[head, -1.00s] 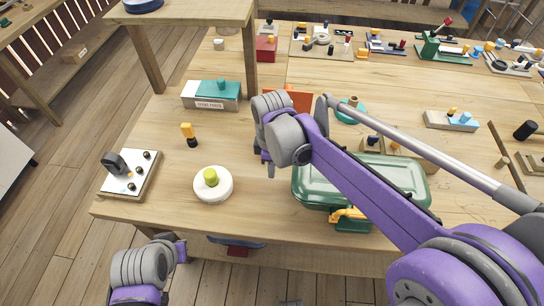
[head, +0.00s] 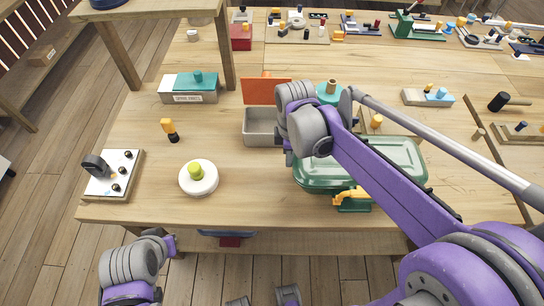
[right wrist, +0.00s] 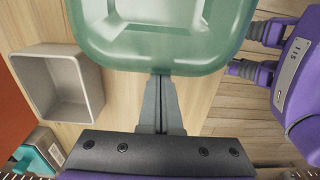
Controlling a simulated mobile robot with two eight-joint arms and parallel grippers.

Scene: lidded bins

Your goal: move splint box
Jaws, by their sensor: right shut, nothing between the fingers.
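A pale box with a teal lid (head: 189,88) and a printed front label stands at the back left of the table in the head view. The label is too small to read surely, so I cannot confirm it is the splint box. It shows partly in the right wrist view (right wrist: 40,150). My right gripper (head: 288,157) is shut and empty, between an open grey bin (head: 263,127) and a lidded green bin (head: 398,163). In the right wrist view its fingers (right wrist: 161,80) point at the green bin's edge. My left gripper (right wrist: 252,51) is open beyond the table's front edge.
An orange lid (head: 263,91) stands up behind the grey bin. A white round container with a green knob (head: 198,179), a yellow-black piece (head: 170,130) and a white board with black knobs (head: 112,175) lie at left. Bare wood lies between them.

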